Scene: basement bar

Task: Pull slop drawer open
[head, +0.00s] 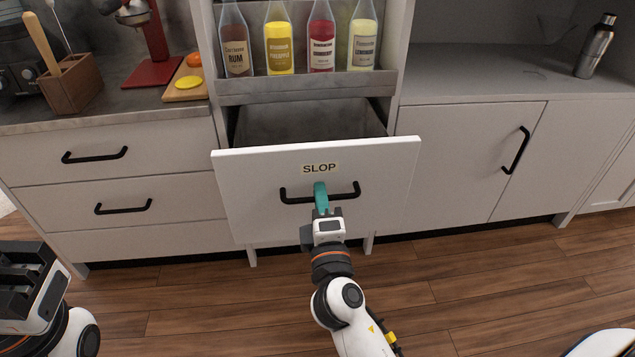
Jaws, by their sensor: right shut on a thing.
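The slop drawer (250,184) is a white front labelled "SLOP" in the middle of the head view. It stands out from the cabinet, and a dark grey inside shows behind its top edge. Its black bar handle (345,195) runs across the front below the label. My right gripper (320,190), with teal fingers, is shut on the middle of this handle. My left gripper (30,285) is at the lower left, away from the drawer; its fingertips are not clear.
Bottles (279,45) stand in a rack above the drawer. Closed drawers with black handles (95,155) are on the left, and a closed cabinet door (470,155) is on the right. A steel shaker (596,48) stands on the right counter. The wooden floor (500,290) in front is clear.

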